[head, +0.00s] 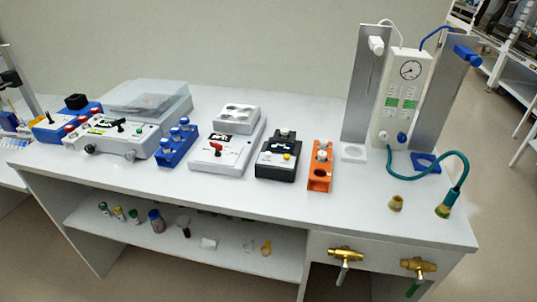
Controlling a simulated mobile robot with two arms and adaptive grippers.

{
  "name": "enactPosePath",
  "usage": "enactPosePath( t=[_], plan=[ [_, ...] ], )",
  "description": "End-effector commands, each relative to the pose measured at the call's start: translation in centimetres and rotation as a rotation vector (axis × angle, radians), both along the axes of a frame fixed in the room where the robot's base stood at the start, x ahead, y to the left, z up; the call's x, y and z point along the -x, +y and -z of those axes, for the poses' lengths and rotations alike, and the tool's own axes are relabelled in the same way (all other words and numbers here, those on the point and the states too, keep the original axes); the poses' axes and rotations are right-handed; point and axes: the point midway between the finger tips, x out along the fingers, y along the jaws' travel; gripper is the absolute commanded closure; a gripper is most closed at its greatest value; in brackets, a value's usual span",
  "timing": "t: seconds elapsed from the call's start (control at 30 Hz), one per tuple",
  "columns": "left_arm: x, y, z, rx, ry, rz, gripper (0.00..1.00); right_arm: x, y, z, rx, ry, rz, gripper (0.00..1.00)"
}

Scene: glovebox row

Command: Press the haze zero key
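I cannot read any label that marks the haze zero key. Neither of my grippers is in view, and nothing touches these instruments.
A blue rack (177,143) and an orange rack (320,178) hold capped vials. A gauge panel (406,85) stands between metal plates at the right. A green hose (452,160) curves at the bench's right end. Brass valves (346,254) jut from the front. The front bench strip is clear.

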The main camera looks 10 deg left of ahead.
Motion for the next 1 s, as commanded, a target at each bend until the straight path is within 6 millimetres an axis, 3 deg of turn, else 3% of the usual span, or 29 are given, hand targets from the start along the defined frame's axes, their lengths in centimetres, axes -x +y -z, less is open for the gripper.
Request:
enactPosePath(
  t=[0.2,0.5,1.0],
  plan=[
    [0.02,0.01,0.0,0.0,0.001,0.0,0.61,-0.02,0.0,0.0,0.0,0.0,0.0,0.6],
    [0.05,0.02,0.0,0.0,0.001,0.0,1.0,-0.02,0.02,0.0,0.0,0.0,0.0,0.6],
    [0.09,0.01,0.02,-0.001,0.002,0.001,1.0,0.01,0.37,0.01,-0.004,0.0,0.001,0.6]
  ],
)
